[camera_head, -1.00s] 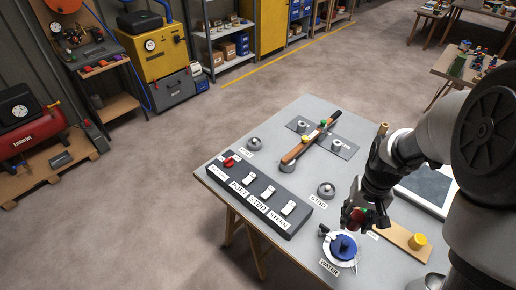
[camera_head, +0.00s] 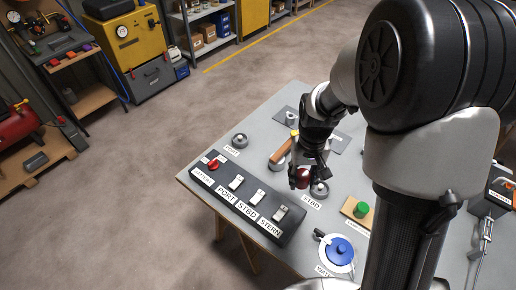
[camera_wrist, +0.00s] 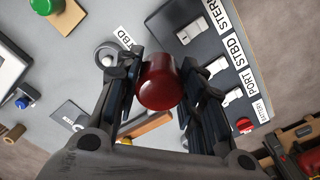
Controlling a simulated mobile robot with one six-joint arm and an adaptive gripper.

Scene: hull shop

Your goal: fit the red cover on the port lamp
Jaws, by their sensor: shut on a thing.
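My gripper (camera_head: 307,172) is shut on the red cover (camera_head: 303,179), a small glossy rounded cap. The wrist view shows the cover (camera_wrist: 158,82) between the two black fingers. In the head view it is beside the STBD lamp base (camera_head: 319,189) and seems to be above the table; the exact height is unclear. The port lamp base (camera_head: 239,140), a grey round fitting with no cover on it, sits at the table's far left by its PORT label (camera_head: 231,150). It is left of and beyond my gripper.
A dark switch panel (camera_head: 250,209) with a red battery knob lies along the front left edge. A wooden-handled tool (camera_head: 281,150) lies behind my gripper. A blue-lidded pot (camera_head: 339,250) and a green cover (camera_head: 362,209) on a wooden board are at right.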

